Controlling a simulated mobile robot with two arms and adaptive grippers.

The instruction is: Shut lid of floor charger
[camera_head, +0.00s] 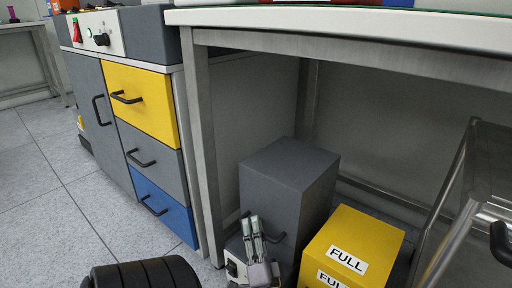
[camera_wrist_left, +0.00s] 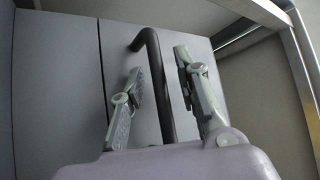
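The floor charger, a dark grey box (camera_head: 285,175), stands on the floor under the table. Its black handle (camera_head: 276,238) is on the front, partly hidden by my left gripper (camera_head: 251,220). In the left wrist view the handle (camera_wrist_left: 160,85) runs between the two fingers of my left gripper (camera_wrist_left: 159,62). The fingers are apart, one on each side of the bar, and a gap shows on both sides. A dark seam (camera_wrist_left: 103,62) runs along the grey surface beside the handle. I cannot tell how far the lid stands open. My right gripper is not seen.
A yellow box (camera_head: 375,238) marked FULL stands close on the right of the charger. A metal table leg (camera_head: 203,150) is on the left. A cabinet with a yellow drawer (camera_head: 142,103) stands beyond it. A metal-framed cart (camera_head: 460,205) is at the right.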

